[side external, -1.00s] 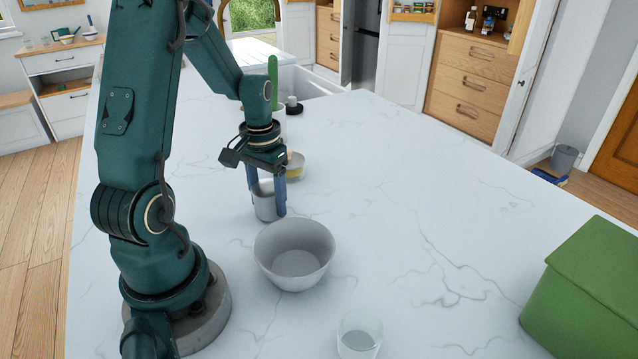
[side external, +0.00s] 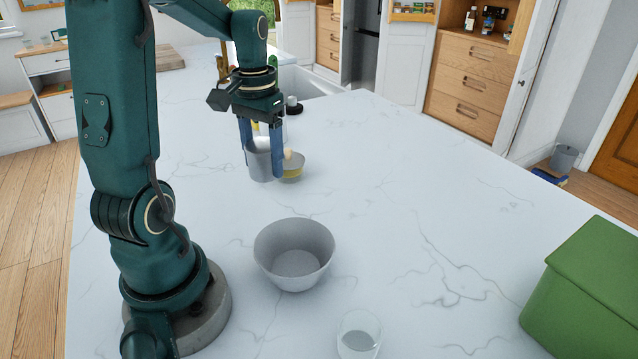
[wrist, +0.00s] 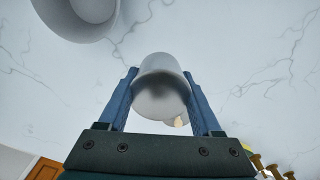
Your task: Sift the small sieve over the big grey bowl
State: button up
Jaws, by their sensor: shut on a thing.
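The small sieve (side external: 260,160), a grey cup-shaped vessel, is between the blue fingers of my gripper (side external: 262,166). My gripper is shut on it, with one finger on each side, and it looks upright and raised off the counter. The sieve also shows in the wrist view (wrist: 160,88), where its contents cannot be seen. The big grey bowl (side external: 295,262) stands on the counter, nearer the camera than the sieve and apart from it. The part of the bowl's inside that shows looks empty. It also shows at the top left of the wrist view (wrist: 72,18).
A clear glass (side external: 358,338) stands at the front. A green box (side external: 590,285) is at the right. The middle of the marble counter is clear.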

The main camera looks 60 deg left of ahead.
jog(key=shift+s+d+f, duration=0.15)
jog(key=shift+d, duration=0.05)
jog(key=s+d+f+m, duration=0.1)
jog(key=d+m, duration=0.5)
jog(key=d, duration=0.8)
jog(key=shift+s+d+f, duration=0.2)
jog(key=shift+s, duration=0.05)
jog(key=shift+s, duration=0.1)
